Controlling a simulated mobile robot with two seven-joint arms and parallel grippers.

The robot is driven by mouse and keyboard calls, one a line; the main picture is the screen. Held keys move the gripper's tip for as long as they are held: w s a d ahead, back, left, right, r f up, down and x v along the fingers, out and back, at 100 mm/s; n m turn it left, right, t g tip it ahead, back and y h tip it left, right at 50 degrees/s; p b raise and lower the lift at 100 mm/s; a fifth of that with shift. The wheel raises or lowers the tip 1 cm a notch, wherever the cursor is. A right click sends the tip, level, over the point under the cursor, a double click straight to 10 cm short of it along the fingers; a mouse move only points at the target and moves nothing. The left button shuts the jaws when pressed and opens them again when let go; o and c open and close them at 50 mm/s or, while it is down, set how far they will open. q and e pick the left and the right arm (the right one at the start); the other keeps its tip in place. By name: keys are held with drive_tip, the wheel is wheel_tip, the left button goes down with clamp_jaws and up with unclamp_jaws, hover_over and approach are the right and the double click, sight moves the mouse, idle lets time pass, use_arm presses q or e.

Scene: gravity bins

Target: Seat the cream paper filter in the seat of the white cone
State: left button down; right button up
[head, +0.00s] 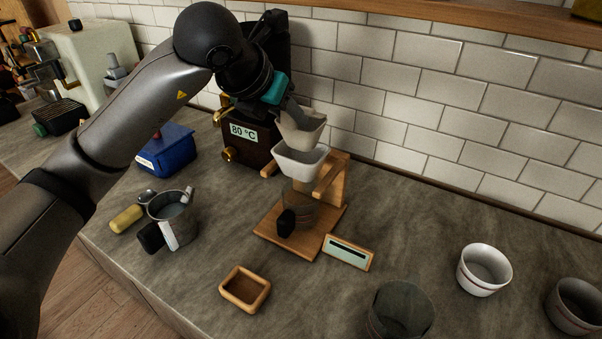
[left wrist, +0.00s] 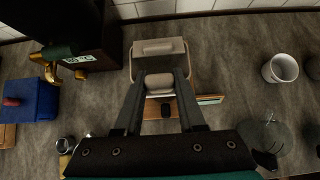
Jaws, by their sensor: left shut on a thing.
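The cream paper filter (head: 302,129) is in my left gripper (head: 290,112), which is shut on its rim. The filter is held just above the white cone (head: 300,163), roughly over its opening; I cannot tell whether they touch. The white cone sits in the wooden stand (head: 333,180), with a glass server (head: 299,207) below it. In the left wrist view the filter (left wrist: 158,47) shows beyond the fingers of the left gripper (left wrist: 158,85) and hides most of the cone. My right gripper is in neither view.
A blue box (head: 166,149), a metal jug (head: 172,218), a wooden tray (head: 245,289), a scale display (head: 348,252) and a white cup (head: 484,269) stand around.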

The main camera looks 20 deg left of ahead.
use_arm(q)
wheel_tip(320, 180, down, 7)
drive_tip(key=b, duration=0.6)
drive_tip(key=shift+r, duration=0.2)
idle(4.8)
drive_tip(key=shift+c, duration=2.1)
unclamp_jaws()
drive_tip(key=p+v, duration=0.1)
drive_tip(key=v, duration=1.4)
drive_tip(key=shift+s+r, duration=0.1)
